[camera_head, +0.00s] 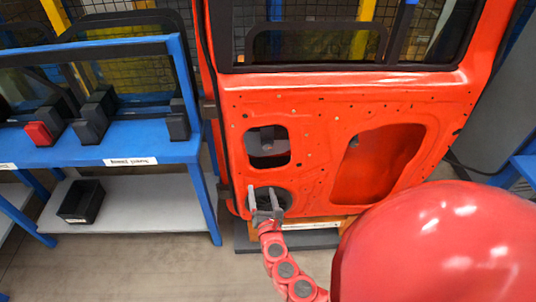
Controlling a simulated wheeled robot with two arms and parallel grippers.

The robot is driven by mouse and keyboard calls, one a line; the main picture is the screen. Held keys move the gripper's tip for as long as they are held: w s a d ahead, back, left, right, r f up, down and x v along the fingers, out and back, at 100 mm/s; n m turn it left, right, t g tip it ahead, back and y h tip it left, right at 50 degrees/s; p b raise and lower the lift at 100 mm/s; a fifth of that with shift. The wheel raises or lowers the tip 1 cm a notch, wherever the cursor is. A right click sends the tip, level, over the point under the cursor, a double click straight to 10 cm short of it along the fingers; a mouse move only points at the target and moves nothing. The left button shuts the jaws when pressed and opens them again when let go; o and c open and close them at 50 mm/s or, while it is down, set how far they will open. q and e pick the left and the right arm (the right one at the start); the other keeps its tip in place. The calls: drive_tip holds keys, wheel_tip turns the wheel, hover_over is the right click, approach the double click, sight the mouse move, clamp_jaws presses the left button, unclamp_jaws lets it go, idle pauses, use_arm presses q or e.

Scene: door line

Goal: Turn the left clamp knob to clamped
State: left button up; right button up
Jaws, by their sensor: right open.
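A red car door (310,108) stands upright in front of me, with several cut-outs in its inner panel. My right gripper (265,197) reaches up from below. Its two grey fingers are apart with nothing visible between them. In the picture it lies over the round dark opening at the door's lower left; I cannot tell if it touches the door. I cannot make out a clamp knob for certain; the gripper may hide part of that area. My left gripper is not in view.
A blue rack (120,153) at the left carries glass panes, black blocks (92,122) and a red block (43,126). A black bin (82,201) sits on its lower grey shelf. An orange base part (318,223) shows under the door. Open floor lies at lower left.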

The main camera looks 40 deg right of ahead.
sight(268, 147)
drive_tip(key=w+d, duration=0.4)
drive_tip(key=w+d+r+h+b, duration=0.1)
drive_tip(key=w+d, duration=0.3)
drive_tip(key=w, duration=0.1)
drive_tip(key=w+d+r+h, duration=0.1)
drive_tip(key=w+d, duration=0.3)
drive_tip(key=shift+w+b, duration=0.3)
drive_tip(key=shift+w, duration=0.1)
clamp_jaws()
